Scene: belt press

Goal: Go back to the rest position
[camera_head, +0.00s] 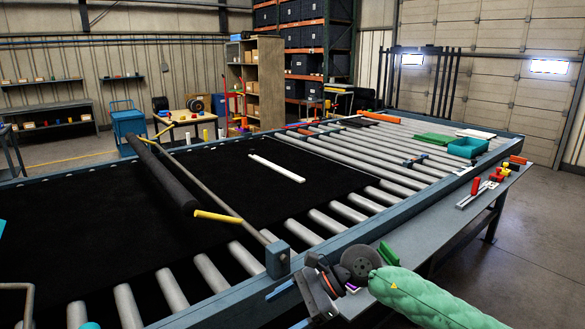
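A green quilted sleeve (420,298) with a yellow warning triangle comes in from the lower right; it appears to cover my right arm. At its tip, dark parts that look like my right gripper (325,284) are beside the near frame rail of the roller table. Its fingers are not clear, and I cannot tell whether it holds anything. My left gripper is not in view. The roller table has a black belt (100,215) over its left part. A dark roller bar (165,180) and a thin rod with a yellow handle (217,216) cross the belt.
A white strip (276,168) lies on the belt. A dark disc (361,262) and a green block (388,252) sit near the sleeve's tip. A teal tray (467,148) and green plate (433,139) lie on far rollers. A side shelf (440,222) holds small red and yellow parts. Floor at right is clear.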

